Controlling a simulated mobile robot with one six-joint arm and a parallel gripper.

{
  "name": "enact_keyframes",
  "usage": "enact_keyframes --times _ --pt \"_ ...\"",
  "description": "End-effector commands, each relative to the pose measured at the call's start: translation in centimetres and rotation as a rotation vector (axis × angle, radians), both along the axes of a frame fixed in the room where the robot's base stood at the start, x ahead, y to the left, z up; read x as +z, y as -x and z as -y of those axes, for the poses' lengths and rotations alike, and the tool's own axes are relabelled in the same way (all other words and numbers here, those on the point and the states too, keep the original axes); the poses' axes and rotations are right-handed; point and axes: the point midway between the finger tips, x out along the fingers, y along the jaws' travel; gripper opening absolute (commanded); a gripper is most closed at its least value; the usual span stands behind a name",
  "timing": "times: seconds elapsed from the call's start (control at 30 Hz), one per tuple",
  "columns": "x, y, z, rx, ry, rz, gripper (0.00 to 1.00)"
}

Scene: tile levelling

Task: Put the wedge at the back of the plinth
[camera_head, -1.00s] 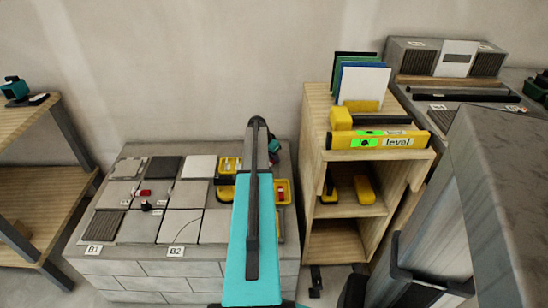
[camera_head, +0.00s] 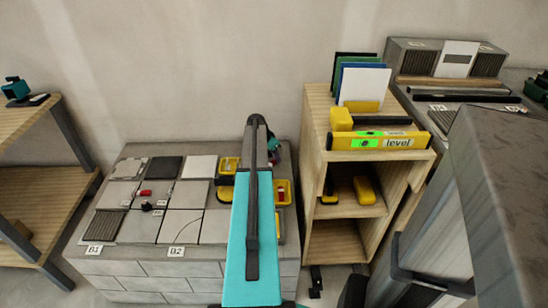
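A low block-built plinth (camera_head: 150,268) stands in the middle left, with rows of grey, white and dark tiles on top and labels B1 and B2 at its front edge. A small red piece (camera_head: 145,192) and a small black piece (camera_head: 147,206) lie among the tiles. Yellow trays sit at the plinth's right side, and one tray (camera_head: 288,191) holds a small red item. I cannot tell which piece, if any, is the wedge. My teal arm reaches over the plinth's right part. A dark and teal bit of its end shows at the back right; the fingertips are hidden.
A wooden shelf unit (camera_head: 340,237) stands right of the plinth, with a yellow level (camera_head: 378,140) and upright coloured sheets (camera_head: 366,84) on top. A grey bench with dark bars (camera_head: 455,95) is at the back right. A wooden rack (camera_head: 45,185) stands at the left.

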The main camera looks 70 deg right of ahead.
Motion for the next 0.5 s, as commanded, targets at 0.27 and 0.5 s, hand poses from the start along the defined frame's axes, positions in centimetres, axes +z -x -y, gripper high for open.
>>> enact_keyframes --times 0.27,0.5 --pt "4.1 -0.7 -1.6 0.001 0.002 0.001 0.35" --pt "7.5 -1.3 -2.9 0.0 0.0 0.001 0.35"
